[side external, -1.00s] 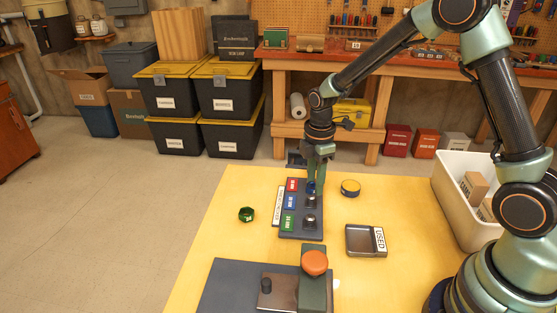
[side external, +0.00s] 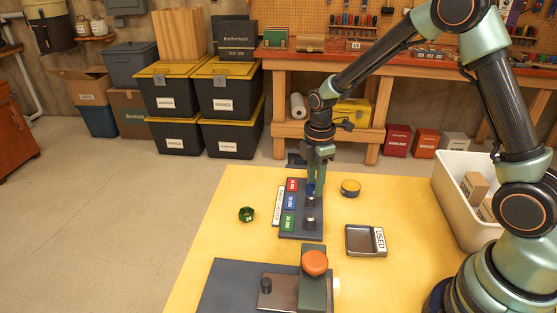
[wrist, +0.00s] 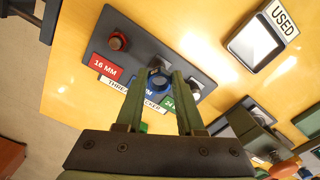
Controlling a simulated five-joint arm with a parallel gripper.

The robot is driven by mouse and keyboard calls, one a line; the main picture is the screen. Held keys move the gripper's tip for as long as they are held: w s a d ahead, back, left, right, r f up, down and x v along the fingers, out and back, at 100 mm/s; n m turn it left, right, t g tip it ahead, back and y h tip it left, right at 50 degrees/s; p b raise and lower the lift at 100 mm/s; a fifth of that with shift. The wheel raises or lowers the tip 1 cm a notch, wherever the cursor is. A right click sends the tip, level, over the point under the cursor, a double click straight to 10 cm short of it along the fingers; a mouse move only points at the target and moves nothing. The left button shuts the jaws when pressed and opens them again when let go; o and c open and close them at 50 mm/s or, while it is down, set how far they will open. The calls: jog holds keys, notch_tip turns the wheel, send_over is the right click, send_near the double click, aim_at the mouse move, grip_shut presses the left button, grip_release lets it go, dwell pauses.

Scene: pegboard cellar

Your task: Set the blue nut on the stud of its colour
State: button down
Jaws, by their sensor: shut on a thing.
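My gripper (side external: 312,187) points down over the dark stud board (side external: 301,234); its fingers are shut on the blue nut (wrist: 158,82). The nut's blue also shows between the fingertips in the side view (side external: 310,190), just above the grey stud (side external: 309,202) beside the blue label (side external: 290,201). I cannot tell whether the nut touches that stud. In the wrist view a red nut (wrist: 118,41) sits at the red 16 MM label (wrist: 105,67). Another grey stud (side external: 309,223) stands bare by the green label (side external: 288,222). A green nut (side external: 246,214) lies on the mat left of the board.
A shallow tray marked USED (side external: 363,248) lies right of the board, with a round yellow-and-dark tin (side external: 350,188) behind it. A fixture with an orange knob (side external: 314,263) stands in front. A white bin (side external: 449,211) stands at right. The yellow surface at left is mostly free.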

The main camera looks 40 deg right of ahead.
jog(key=shift+f, duration=1.8)
dwell(1.8)
jog(key=shift+c, duration=0.2)
grip_release()
jog(key=shift+r, duration=0.15)
jog(key=shift+r, duration=3.9)
